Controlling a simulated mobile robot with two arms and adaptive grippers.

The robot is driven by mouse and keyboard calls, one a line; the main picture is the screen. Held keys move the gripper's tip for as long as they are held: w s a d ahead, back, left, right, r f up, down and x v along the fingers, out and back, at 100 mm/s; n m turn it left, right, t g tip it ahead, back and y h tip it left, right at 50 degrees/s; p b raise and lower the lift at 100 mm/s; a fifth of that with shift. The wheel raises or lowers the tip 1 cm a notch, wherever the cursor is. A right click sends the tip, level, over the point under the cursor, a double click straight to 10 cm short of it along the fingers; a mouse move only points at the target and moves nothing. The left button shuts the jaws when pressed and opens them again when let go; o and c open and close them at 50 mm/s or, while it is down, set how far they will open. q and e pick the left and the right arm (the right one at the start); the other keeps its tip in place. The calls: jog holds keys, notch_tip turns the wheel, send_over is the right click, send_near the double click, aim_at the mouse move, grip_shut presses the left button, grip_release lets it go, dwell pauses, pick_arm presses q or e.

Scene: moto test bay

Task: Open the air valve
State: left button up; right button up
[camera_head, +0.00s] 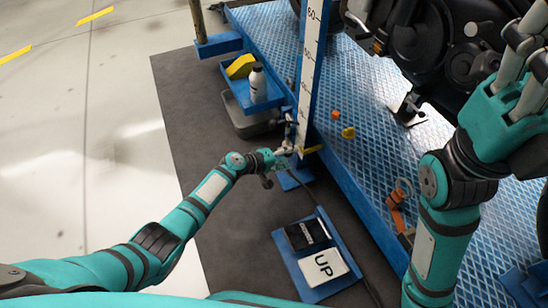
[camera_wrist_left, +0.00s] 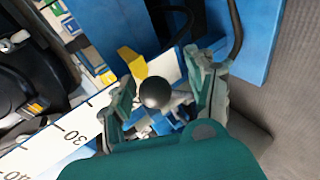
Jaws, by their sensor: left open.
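The air valve is at the foot of the blue post with the height scale (camera_head: 308,70). Its yellow lever (camera_head: 311,149) sticks out to the right in the head view and also shows in the left wrist view (camera_wrist_left: 132,63). My left gripper (camera_head: 282,155) is beside the valve, low by the post. In the left wrist view its fingers (camera_wrist_left: 162,100) are apart, with a black ball knob (camera_wrist_left: 156,92) and metal fittings between them. Whether the fingers touch the knob, I cannot tell. My right gripper (camera_head: 526,72) is raised at the upper right, near the motorcycle.
A blue tray (camera_head: 270,102) holds a white bottle (camera_head: 258,83) and a yellow block (camera_head: 240,66). A pedal box marked UP (camera_head: 323,265) lies on the dark mat (camera_head: 190,110). A motorcycle (camera_head: 440,45) stands over the blue lift platform (camera_head: 370,120), with orange straps (camera_head: 396,214).

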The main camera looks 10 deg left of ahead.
pick_arm(q)
jog(key=v, duration=1.1)
jog(key=shift+a, duration=0.2)
jog(key=shift+s+r, duration=0.1)
